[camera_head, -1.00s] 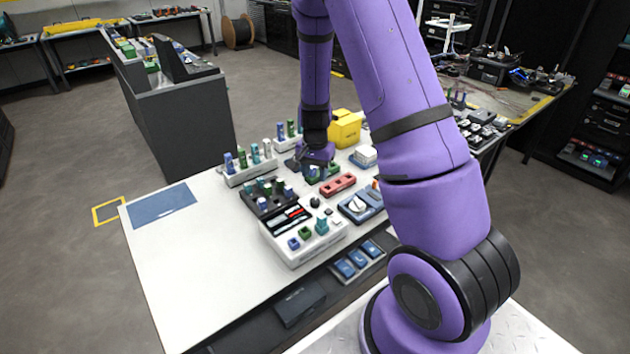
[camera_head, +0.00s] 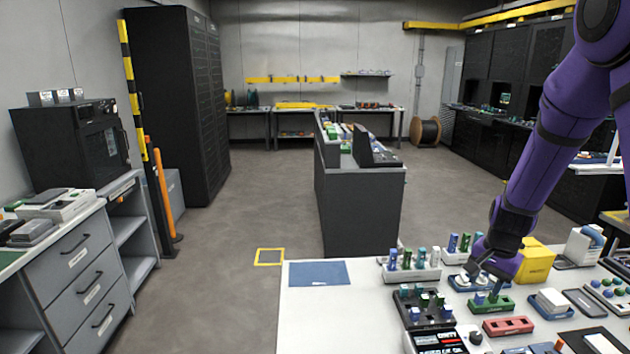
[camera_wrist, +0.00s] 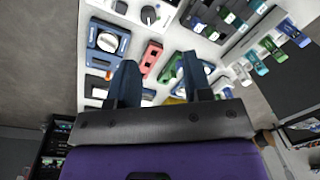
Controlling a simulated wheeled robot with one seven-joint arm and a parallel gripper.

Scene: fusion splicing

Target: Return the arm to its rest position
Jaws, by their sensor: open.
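My purple arm (camera_head: 540,160) reaches down from the upper right of the head view. My gripper (camera_head: 482,280) is over the white worktable (camera_head: 330,320), close above a green tray (camera_head: 490,304) and a blue tray (camera_head: 460,284). In the wrist view my gripper (camera_wrist: 160,85) shows two dark blue fingers spread apart with nothing held between them. Whether the fingertips touch anything on the table cannot be told.
Near my gripper are a yellow box (camera_head: 537,262), a red tray (camera_head: 508,326), a white rack of vials (camera_head: 410,268) and a black rack (camera_head: 424,308). A blue mat (camera_head: 320,273) lies on the table's clear left part. A dark grey bench (camera_head: 362,205) stands behind.

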